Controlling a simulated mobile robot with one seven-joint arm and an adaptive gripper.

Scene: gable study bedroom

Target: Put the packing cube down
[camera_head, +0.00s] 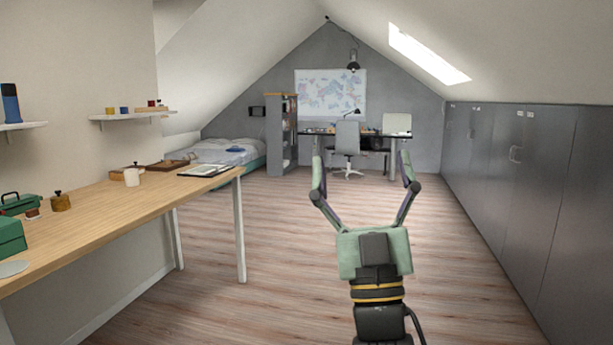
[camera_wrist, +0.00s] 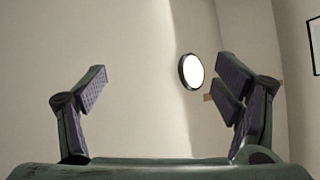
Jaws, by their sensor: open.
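My gripper (camera_head: 362,160) is open and empty, raised over the floor to the right of the wooden table, with its fingers spread wide. In the wrist view, my gripper (camera_wrist: 162,85) shows nothing between its fingers. I cannot pick out the packing cube for certain. A green box (camera_head: 11,235) stands on the table at the left picture edge, partly cut off. It could be the packing cube, but I cannot tell. My gripper is well apart from it.
Grey cupboards (camera_head: 540,190) line the right. The floor (camera_head: 275,240) between is clear. A bed (camera_head: 225,152) and desk stand at the back.

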